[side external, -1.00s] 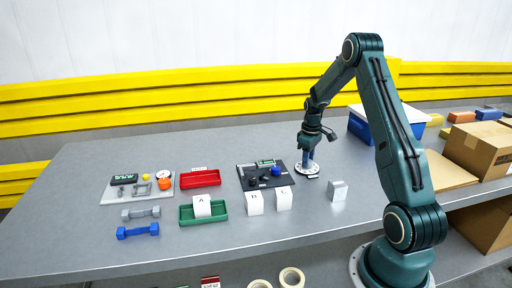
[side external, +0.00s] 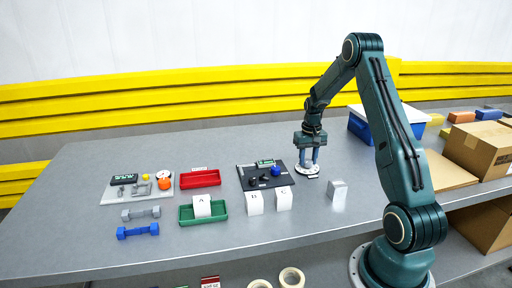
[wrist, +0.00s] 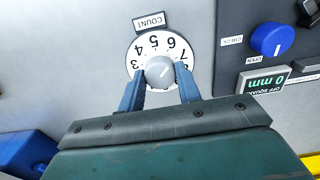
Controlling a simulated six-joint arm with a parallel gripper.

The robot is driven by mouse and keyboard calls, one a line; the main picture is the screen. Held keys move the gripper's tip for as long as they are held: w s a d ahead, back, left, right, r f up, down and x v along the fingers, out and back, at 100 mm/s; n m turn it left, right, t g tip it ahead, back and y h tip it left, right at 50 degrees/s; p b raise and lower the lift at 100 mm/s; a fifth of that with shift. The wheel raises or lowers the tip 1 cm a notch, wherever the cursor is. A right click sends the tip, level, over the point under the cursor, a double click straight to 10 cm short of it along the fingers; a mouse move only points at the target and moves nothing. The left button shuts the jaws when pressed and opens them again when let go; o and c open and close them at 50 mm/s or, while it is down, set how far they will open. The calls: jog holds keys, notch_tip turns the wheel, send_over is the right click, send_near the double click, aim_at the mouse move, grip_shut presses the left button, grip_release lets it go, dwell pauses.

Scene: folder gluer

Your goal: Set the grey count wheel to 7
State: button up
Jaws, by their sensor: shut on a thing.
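The grey count wheel (wrist: 159,70) is a round knob at the centre of a white dial (wrist: 143,45) marked with numbers, under a COUNT label (wrist: 149,22) in the wrist view. The digits 3 to 8 show along the dial's visible arc. A short pale mark on the knob seems to slant up and right, toward the 6 and 7 side; the exact digit I cannot tell. My gripper (wrist: 160,77) is shut on the knob, one blue finger on each side. In the side view my gripper (side external: 309,164) points straight down over the white dial (side external: 307,170). The dial's lower part is hidden.
A dark panel (side external: 246,170) with a blue knob (wrist: 272,39) and a green display (wrist: 265,82) is close beside the dial. A blue bin (side external: 361,128) is behind.

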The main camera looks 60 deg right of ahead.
aim_at(308, 161)
jog(key=m, duration=0.5)
dwell(0.4)
jog(key=o, duration=1)
jog(key=shift+c, duration=0.2)
jog(key=shift+r, duration=0.1)
notch_tip(308, 161, up, 14)
dwell(0.4)
